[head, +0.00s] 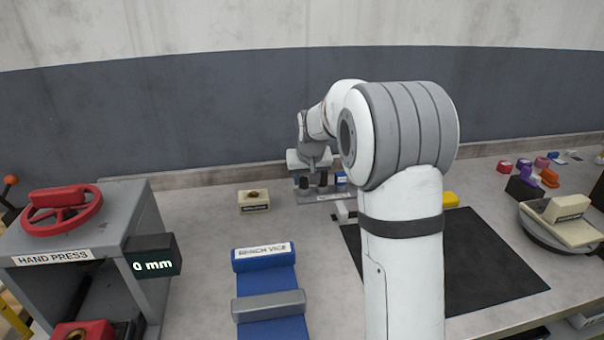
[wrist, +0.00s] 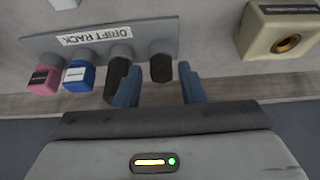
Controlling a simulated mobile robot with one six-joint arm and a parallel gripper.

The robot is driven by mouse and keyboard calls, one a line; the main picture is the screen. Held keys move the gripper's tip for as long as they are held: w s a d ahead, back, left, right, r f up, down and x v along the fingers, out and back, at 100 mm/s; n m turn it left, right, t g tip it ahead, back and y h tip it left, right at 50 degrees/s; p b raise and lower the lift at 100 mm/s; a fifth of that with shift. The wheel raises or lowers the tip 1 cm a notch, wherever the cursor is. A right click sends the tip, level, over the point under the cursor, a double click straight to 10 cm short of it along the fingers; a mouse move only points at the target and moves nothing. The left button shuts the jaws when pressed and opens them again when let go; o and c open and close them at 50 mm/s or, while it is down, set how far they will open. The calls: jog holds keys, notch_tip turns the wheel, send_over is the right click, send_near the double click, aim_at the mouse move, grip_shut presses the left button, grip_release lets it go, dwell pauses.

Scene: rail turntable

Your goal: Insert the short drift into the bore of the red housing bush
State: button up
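My gripper (wrist: 159,80) is open, its two blue-grey fingers apart at the drift rack (wrist: 195,35). A dark drift (wrist: 161,68) shows between the fingertips; no contact is visible. Another dark drift (wrist: 117,80) stands beside it, partly behind the left finger. Blue (wrist: 78,76) and pink (wrist: 44,79) labelled pieces are further left on the rack. I cannot tell from the labels which is the short drift. In the head view my gripper (head: 312,172) is over the rack (head: 318,197). A red block (head: 97,331), perhaps the red housing, is cut off at the hand press's foot.
A cream block with a brass bush (head: 254,203) stands left of the rack. The hand press (head: 120,225) is at left and the blue bench vice (head: 265,262) in front. A black mat (head: 490,265) and a turntable (head: 545,235) lie right. My arm hides part of the bench.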

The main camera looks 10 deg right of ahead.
aim_at(304, 179)
jog(key=shift+g, duration=0.3)
jog(key=w+f, duration=0.4)
jog(key=shift+w+d+f, duration=0.15)
jog(key=shift+s+r, duration=0.65)
jog(key=shift+w+a+f, duration=0.2)
jog(key=shift+w+f, duration=0.1)
jog(key=c, duration=0.3)
jog(key=shift+s+r, duration=0.15)
jog(key=shift+s, duration=0.05)
jog(key=c, duration=0.3)
jog(key=shift+c, duration=0.9)
jog(key=o, duration=0.4)
jog(key=shift+w, duration=0.1)
grip_shut()
